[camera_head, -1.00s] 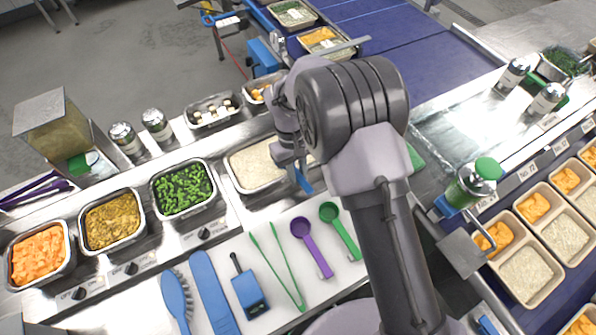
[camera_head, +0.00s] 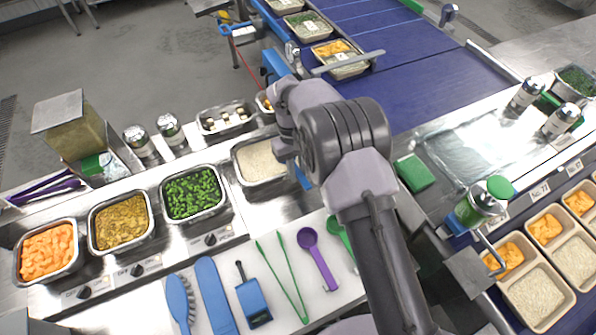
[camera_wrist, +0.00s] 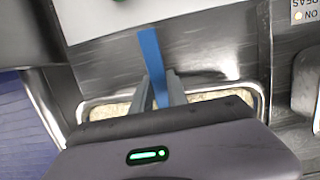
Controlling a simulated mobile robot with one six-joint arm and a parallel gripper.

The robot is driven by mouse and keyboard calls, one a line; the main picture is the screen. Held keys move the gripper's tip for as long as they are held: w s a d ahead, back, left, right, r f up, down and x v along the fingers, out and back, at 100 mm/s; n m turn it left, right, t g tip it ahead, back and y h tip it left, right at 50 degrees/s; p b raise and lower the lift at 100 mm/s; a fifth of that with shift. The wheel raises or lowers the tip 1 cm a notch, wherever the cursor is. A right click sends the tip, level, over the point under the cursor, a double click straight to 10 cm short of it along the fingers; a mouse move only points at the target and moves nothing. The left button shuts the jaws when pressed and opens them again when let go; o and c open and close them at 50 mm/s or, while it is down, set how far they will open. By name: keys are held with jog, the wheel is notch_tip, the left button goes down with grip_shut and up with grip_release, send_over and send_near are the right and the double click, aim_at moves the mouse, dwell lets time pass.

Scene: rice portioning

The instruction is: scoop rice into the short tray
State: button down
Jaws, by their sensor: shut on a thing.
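My gripper (camera_wrist: 158,88) is shut on a blue handle (camera_wrist: 149,52), seen in the wrist view. The handle also shows as a small blue piece (camera_head: 303,178) beside my arm in the head view. The tool's working end is hidden. Rice (camera_head: 258,160) lies in a metal pan (camera_head: 234,168), and my gripper is at the pan's right side, partly covering it. In the wrist view, rice (camera_wrist: 108,110) shows on both sides of my gripper. Tan divided trays (camera_head: 553,321) with rice and orange pieces stand at the right; I cannot tell which is the short one.
Pans of peas (camera_head: 192,195), brown food (camera_head: 122,222) and orange cubes (camera_head: 47,252) line the left. A white board with a purple spoon (camera_head: 315,255), green tongs (camera_head: 281,280) and blue tools lies in front. A green block (camera_head: 415,172) and green-lidded jar (camera_head: 482,205) are right of my arm.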

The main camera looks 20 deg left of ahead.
notch_tip(320, 180, up, 9)
jog(key=p, duration=0.6)
jog(key=shift+f, duration=0.25)
